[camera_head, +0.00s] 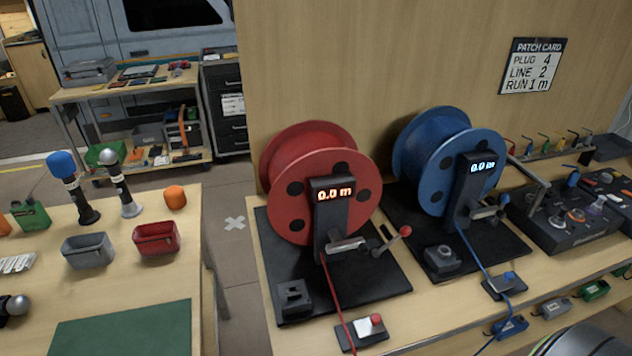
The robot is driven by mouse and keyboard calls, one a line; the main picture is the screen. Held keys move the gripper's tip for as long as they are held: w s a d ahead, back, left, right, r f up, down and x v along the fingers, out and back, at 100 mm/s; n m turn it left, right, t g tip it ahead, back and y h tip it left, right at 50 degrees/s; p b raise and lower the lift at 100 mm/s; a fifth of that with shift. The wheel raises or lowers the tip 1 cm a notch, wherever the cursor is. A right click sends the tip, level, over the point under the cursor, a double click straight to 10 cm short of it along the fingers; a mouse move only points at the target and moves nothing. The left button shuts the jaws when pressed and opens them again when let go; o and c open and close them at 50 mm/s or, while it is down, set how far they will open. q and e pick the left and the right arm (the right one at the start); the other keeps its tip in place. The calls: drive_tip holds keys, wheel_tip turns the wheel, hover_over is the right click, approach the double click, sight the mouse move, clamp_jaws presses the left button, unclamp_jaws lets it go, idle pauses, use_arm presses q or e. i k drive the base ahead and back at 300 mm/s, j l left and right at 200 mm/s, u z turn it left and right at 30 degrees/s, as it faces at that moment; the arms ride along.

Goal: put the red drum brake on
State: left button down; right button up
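The red drum (318,190) stands upright on a black base plate (390,277) on the wooden bench. Its post display (333,194) reads 0.0 m. A lever with a red knob (405,231) sticks out at the drum's right, leaning up and right; I cannot tell whether it is the brake or how it is set. A grey handle (347,244) sits at the post's foot. A red cable (333,296) runs from the drum to a small block with a red-topped part (376,320) at the bench's front. Neither gripper is in view.
A blue drum (437,165) with its own display stands to the right. Further right is a black panel (570,218) with knobs. A patch card (533,66) hangs on the wall. The left table holds microphones, grey and red bins (157,238) and a green mat (125,330). A floor gap separates the tables.

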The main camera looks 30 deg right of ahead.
sight(405, 230)
drive_tip(key=z, duration=1.5)
